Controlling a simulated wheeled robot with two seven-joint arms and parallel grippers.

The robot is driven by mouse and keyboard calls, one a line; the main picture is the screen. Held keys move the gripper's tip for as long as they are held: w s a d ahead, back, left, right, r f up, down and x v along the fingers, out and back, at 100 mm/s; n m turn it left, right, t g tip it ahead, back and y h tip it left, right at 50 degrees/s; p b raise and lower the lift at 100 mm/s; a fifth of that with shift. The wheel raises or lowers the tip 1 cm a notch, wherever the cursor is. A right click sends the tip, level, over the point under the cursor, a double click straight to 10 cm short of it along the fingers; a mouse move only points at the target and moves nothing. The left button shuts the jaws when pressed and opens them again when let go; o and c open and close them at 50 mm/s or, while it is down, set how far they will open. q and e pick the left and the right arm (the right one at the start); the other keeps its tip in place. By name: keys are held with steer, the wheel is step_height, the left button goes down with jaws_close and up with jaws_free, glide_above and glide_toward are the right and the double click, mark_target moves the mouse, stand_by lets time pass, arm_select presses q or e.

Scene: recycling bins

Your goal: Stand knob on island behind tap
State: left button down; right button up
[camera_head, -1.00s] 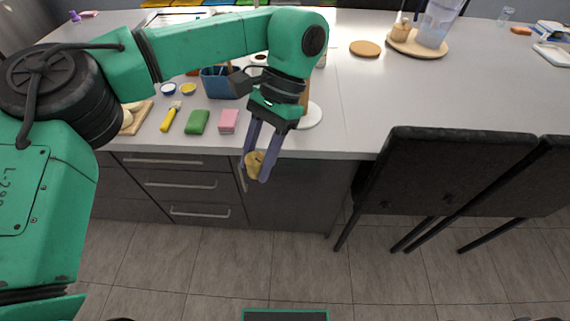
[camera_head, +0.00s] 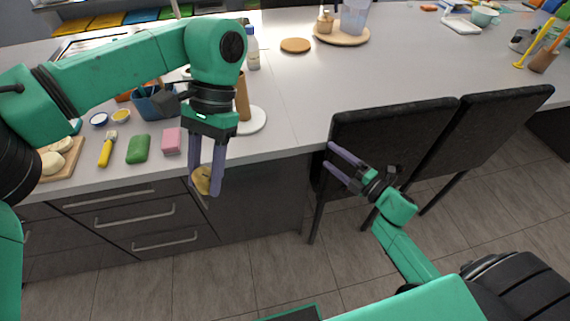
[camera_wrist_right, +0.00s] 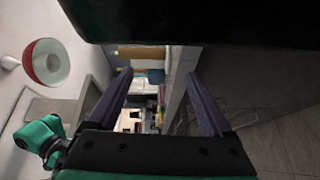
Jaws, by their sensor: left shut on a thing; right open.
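My left gripper (camera_head: 206,190) is shut on a small yellowish knob (camera_head: 201,181). It holds the knob in front of the island's drawer side, below the edge of the light worktop. The island (camera_head: 290,115) runs across the head view. My right gripper (camera_head: 344,165) is open and empty beside the chair backs. It also shows open in the right wrist view (camera_wrist_right: 158,85). I cannot make out the tap clearly; my left arm covers part of the worktop's back left.
Near the front edge are a pink block (camera_head: 172,141), a green sponge (camera_head: 138,149) and a yellow-handled brush (camera_head: 106,150). A white round stand (camera_head: 252,120) is behind my left gripper. Two dark chairs (camera_head: 395,130) stand at the front. The worktop's middle right is clear.

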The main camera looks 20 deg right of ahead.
steer(key=s+a+r+n+g+y, duration=0.25)
steer(key=a+r+n+y, duration=0.4)
steer(key=r+n, duration=0.4)
steer(key=s+a+r+n+g+y, duration=0.2)
steer(key=s+a+r+n+g, duration=0.85)
steer(key=n, duration=0.55)
steer(key=w+a+f, duration=0.2)
steer(key=a, duration=1.1)
steer(key=shift+f+g, duration=0.3)
steer(key=shift+f, duration=0.1)
steer(key=shift+d+m, duration=0.1)
steer(key=shift+m, duration=0.15)
jaws_close()
arm_select(q)
steer(key=shift+c, duration=2.4)
jaws_free()
steer(key=shift+o, duration=0.7)
